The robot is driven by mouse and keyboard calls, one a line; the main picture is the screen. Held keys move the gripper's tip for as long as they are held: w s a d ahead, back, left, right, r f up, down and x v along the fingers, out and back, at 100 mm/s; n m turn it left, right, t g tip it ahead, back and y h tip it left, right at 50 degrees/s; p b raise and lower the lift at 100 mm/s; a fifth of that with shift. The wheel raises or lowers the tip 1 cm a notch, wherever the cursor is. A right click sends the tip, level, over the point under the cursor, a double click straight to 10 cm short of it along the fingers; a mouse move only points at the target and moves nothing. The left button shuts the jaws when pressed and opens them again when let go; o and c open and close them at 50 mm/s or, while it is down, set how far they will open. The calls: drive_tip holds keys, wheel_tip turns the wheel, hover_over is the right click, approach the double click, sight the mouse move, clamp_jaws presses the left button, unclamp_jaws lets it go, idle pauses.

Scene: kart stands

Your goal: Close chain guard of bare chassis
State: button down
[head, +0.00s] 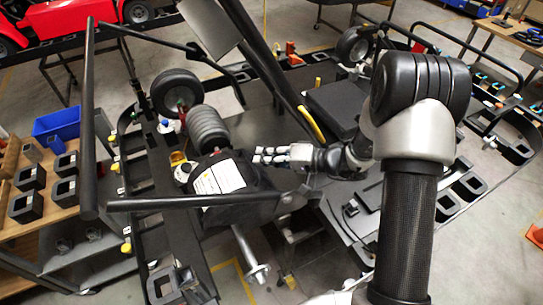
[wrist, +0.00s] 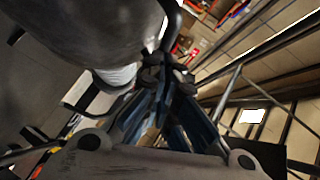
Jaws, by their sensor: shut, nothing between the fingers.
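The bare chassis (head: 140,185) stands in the middle of the head view, a dark frame with bars and an exposed floor. A rounded black cover with a white label (head: 222,178), which looks like the chain guard, sits on it left of my gripper. I cannot tell how far the guard is open. My gripper (head: 257,155) is shut and empty, its fingertips just to the right of the cover and close to its upper edge; contact is unclear. In the wrist view my gripper (wrist: 165,65) points up, beside a large grey rounded surface (wrist: 80,30) that I cannot identify for sure.
A ribbed grey cylinder (head: 207,128) and a wheel (head: 177,92) lie just behind the cover. A long dark bar (head: 265,70) slants above my gripper. A wooden bench with black blocks and a blue bin (head: 57,127) stands at left. A red kart (head: 60,18) is behind.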

drive_tip(key=shift+s+a, duration=0.35)
drive_tip(key=shift+a, duration=0.25)
drive_tip(key=shift+w+d, duration=0.1)
drive_tip(key=shift+d, duration=0.05)
